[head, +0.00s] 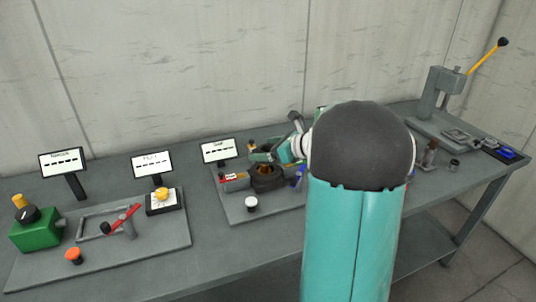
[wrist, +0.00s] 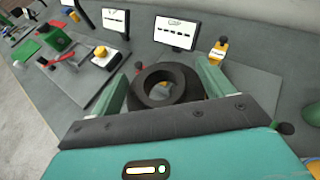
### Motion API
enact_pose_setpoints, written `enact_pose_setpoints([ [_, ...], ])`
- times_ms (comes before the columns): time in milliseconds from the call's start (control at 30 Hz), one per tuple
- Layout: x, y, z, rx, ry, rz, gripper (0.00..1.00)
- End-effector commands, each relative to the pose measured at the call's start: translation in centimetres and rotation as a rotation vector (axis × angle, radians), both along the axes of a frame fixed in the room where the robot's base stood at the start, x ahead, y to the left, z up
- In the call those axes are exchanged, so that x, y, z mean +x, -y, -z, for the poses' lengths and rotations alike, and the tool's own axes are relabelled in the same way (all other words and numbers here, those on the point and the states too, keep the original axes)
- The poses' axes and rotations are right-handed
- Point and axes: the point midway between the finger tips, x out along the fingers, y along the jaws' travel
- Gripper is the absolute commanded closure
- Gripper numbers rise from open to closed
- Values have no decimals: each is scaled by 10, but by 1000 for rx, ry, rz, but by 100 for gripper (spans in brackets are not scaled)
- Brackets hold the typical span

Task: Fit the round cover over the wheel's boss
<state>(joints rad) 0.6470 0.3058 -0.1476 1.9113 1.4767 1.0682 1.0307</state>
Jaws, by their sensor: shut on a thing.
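A thick black ring (wrist: 150,100), which looks like the round cover, sits between the two green fingers of my gripper (wrist: 165,85) in the wrist view. My gripper is shut on it. Through its hole a small grey and orange part shows below, perhaps the wheel's boss; the rest of the wheel is hidden. In the head view the dark ring (head: 268,184) is over the middle board, with my gripper (head: 266,160) at it, partly hidden by my arm. I cannot tell whether the ring touches anything beneath.
A red cylinder (head: 235,182) lies left of the ring, and a white-topped knob (head: 251,203) stands in front. A small screen (head: 219,150) stands behind. The left board holds a green box (head: 36,230) and a yellow knob (head: 161,194). A press (head: 437,98) stands far right.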

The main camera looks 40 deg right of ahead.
Motion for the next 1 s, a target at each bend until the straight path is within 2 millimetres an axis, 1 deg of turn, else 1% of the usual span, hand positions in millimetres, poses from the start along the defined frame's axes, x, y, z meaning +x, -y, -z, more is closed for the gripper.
enact_pose_setpoints([
  [33,12,8,6,1,-1,2,56],
  [100,26,16,14,4,0,5,56],
  [200,43,26,22,7,4,7,56],
  [333,56,33,29,9,8,9,56],
  [467,60,35,33,10,9,10,56],
  [667,60,35,39,10,9,10,56],
  [1000,60,35,57,11,8,10,56],
])
